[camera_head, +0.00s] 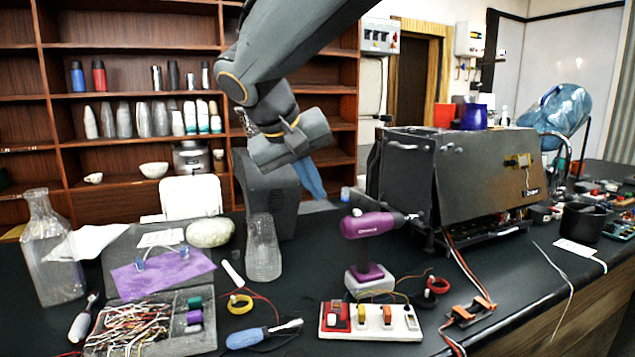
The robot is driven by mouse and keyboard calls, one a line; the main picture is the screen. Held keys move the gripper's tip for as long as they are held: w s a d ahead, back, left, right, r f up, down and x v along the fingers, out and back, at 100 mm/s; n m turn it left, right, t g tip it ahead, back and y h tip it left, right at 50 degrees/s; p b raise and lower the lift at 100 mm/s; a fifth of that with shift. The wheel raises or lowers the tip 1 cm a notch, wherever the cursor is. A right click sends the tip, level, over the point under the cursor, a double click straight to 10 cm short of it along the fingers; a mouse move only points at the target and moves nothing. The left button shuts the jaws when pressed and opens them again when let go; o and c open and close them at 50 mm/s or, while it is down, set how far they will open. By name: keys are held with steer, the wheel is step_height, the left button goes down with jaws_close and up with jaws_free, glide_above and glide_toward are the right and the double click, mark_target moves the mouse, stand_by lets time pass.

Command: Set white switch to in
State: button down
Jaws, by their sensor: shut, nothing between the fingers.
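A switch box (371,336) lies on the black counter near the front edge. Its left part is red and its right part is white. Several small rockers stand in a row on it, in yellow, orange, red and white. The white switch (410,317) appears to be the one at the right end. It is too small to tell whether it is pressed in or out. My gripper (312,183) hangs from the upper middle, with bluish fingers pointing down. It is shut and empty, well above and behind the box, apart from it.
A purple drill (370,228) stands upright just behind the switch box. A screwdriver (262,334) lies left of it, and clamps with wires (468,312) lie right. A glass flask (263,250) and a large brewer housing (450,180) stand behind.

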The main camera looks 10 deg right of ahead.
mark_target(357, 213)
steer(key=w+d+f+p, duration=0.2)
steer(key=w+d+f, duration=0.1)
steer(key=d+f, duration=0.2)
steer(key=shift+d+f+p, duration=0.25)
steer(key=shift+d+p, duration=0.1)
steer(key=shift+d, duration=0.6)
steer(key=shift+w, duration=0.1)
